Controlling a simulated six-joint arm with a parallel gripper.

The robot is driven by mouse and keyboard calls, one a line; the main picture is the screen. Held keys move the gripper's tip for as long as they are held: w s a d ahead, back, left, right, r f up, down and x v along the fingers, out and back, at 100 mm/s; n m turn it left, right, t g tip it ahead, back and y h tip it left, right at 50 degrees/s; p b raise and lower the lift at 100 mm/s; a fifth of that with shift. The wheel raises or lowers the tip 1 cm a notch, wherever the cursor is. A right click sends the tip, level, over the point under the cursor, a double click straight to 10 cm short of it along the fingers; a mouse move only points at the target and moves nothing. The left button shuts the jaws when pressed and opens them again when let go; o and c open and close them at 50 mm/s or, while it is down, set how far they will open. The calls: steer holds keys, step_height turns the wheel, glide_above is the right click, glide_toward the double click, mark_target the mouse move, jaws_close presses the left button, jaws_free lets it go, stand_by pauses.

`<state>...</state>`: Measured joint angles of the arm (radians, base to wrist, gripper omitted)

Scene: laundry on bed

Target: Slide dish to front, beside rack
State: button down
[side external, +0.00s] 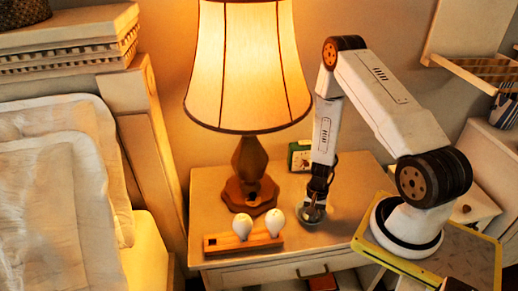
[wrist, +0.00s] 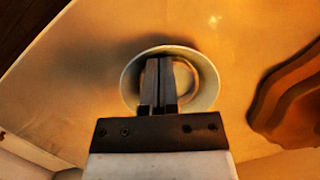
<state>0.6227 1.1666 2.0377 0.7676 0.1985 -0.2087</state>
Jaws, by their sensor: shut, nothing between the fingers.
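The dish (side external: 312,217) is a small round bowl on the bedside table, to the right of the rack. It also shows in the wrist view as a pale round rim (wrist: 208,78). My gripper (side external: 316,203) points down over the dish. In the wrist view my gripper (wrist: 159,62) has its two fingers together, with the tips inside the dish's outline. Whether they touch the dish cannot be told. The wooden rack (side external: 215,243) lies near the table's front left, with two white bulbs (side external: 242,226) standing in it.
A lit lamp (side external: 250,165) stands behind the rack; its wooden base (wrist: 285,95) shows in the wrist view. A small green clock (side external: 300,156) is at the back of the table (side external: 350,205). The tabletop in front of the dish is clear up to the edge.

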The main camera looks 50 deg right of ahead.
steer(key=shift+s+a, duration=0.35)
steer(key=shift+a, duration=0.35)
steer(key=shift+w+d, duration=0.1)
steer(key=shift+d, duration=0.15)
steer(key=shift+w+d, duration=0.35)
steer(key=shift+d, duration=0.45)
steer(key=shift+w+d, duration=0.3)
steer(key=shift+d, duration=0.45)
steer(key=s+v, duration=0.1)
steer(key=v, duration=0.9)
steer(key=shift+w, duration=0.5)
steer(key=shift+d, duration=0.1)
steer(key=w+d+f+m, duration=0.1)
steer(key=w+d, duration=0.1)
steer(key=d, duration=0.7)
steer(key=shift+w+d+f+m+y, duration=0.25)
steer(key=shift+d+m+y, duration=0.05)
steer(key=shift+d, duration=0.1)
